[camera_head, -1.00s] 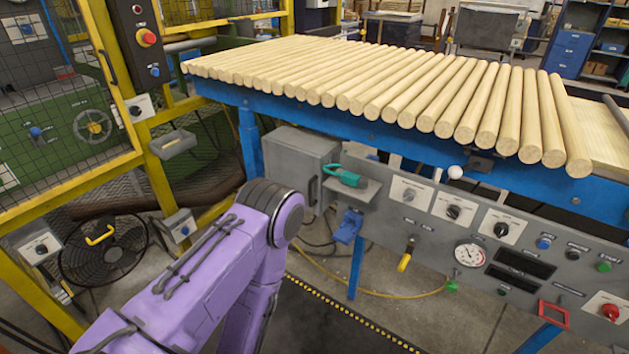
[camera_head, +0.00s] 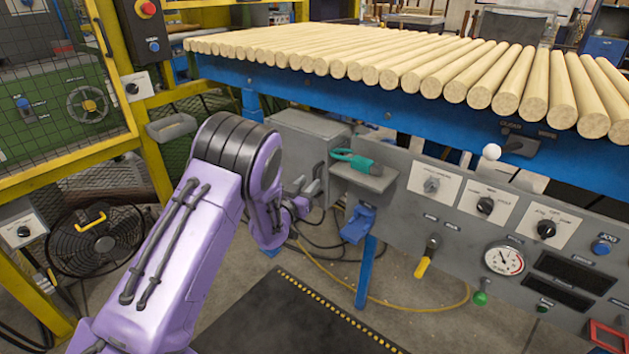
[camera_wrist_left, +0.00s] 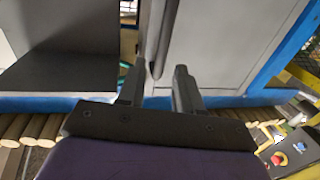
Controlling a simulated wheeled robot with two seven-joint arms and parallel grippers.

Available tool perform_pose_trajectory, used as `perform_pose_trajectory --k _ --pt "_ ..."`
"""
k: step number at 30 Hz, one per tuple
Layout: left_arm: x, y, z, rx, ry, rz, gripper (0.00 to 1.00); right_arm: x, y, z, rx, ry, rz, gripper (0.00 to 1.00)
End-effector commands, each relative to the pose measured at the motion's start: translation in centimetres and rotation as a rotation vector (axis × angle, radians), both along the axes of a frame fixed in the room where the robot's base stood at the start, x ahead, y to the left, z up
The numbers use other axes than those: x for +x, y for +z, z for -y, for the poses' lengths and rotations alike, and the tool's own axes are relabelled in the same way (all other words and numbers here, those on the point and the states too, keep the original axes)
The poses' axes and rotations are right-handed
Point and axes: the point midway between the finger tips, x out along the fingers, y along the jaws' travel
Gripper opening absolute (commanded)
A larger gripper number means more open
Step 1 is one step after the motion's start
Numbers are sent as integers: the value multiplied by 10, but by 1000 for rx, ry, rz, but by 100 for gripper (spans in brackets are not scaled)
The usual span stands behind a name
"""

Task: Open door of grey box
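The grey box (camera_head: 300,140) hangs under the blue table, left of the control panel. Its door looks closed. In the left wrist view, which is upside down, the pale grey door (camera_wrist_left: 225,45) fills the upper right, with a dark upright bar handle (camera_wrist_left: 165,40) along it. My left gripper (camera_head: 312,190) is at the box's front, partly hidden by my purple arm. In the left wrist view its two fingers (camera_wrist_left: 158,85) are apart, with the handle's end showing between them. I cannot tell whether they touch it. My right gripper is out of view.
A grey shelf (camera_head: 378,181) with a green padlock-like item (camera_head: 352,160) sits just right of the box, above a blue clamp-like part (camera_head: 357,223). Wooden rods (camera_head: 400,65) cover the table above. A yellow fence and a fan (camera_head: 95,240) stand left.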

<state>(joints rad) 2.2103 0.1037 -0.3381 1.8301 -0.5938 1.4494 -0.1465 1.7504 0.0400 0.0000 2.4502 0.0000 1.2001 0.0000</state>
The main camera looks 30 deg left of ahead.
Motion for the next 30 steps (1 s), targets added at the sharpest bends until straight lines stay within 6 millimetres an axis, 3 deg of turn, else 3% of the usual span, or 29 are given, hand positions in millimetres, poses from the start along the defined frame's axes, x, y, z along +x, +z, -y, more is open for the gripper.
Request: perform_pose_trajectory --k 6,17,20,21,30 --pt "39 -2 -5 0 2 -1 35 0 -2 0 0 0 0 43" --pt "49 -1 -6 -1 2 -4 35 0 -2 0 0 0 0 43" --pt "49 -2 -6 -1 2 -4 5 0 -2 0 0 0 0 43" --pt "49 -2 -6 -1 2 -4 0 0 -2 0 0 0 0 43" --pt "48 -2 -1 -1 -22 -5 0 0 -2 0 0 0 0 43"
